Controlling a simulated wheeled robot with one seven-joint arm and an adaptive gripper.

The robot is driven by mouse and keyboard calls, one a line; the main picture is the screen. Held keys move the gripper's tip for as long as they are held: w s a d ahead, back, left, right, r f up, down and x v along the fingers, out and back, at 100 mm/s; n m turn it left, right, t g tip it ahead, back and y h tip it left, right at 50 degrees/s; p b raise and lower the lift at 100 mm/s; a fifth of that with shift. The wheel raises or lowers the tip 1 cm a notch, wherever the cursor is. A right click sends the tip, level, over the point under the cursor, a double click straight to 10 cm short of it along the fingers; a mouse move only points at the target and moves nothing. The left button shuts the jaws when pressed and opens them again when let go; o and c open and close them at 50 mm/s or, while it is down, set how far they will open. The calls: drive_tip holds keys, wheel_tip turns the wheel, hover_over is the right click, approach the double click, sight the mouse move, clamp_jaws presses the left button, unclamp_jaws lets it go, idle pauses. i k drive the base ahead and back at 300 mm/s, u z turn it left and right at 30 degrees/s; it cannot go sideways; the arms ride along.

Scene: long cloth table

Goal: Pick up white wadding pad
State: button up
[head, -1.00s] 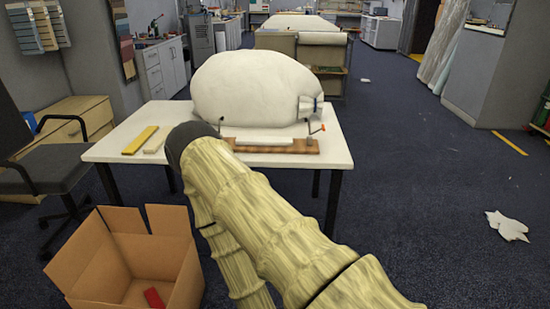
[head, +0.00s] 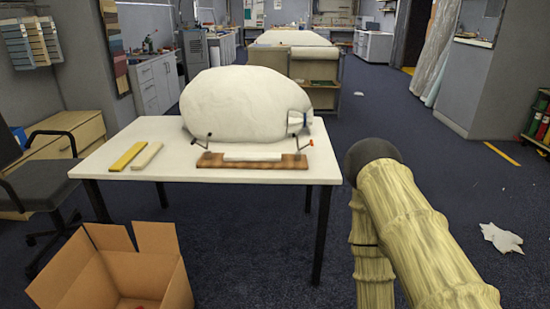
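A large rounded white bundle (head: 245,106) sits at the back of the white table (head: 165,165). A thin white pad (head: 252,157) lies on a brown wooden board (head: 213,160) at the table's front, between two small upright clamps with dark and red tips. At the table's left, a yellow bar (head: 127,156) lies beside an off-white bar (head: 147,155). I cannot tell for certain which white piece is the wadding pad. My sleeved arm shows to the right of the table, apart from it. My gripper is not visible.
An open cardboard box (head: 150,272) stands on the floor in front of the table. An office chair (head: 42,178) and wooden drawers (head: 65,140) are at the left. A white scrap (head: 501,238) lies on the floor at right. The floor right of the table is mostly clear.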

sight(229, 156)
drive_tip(key=z, duration=1.1)
drive_tip(key=i, duration=1.3)
drive_tip(key=u, duration=0.8)
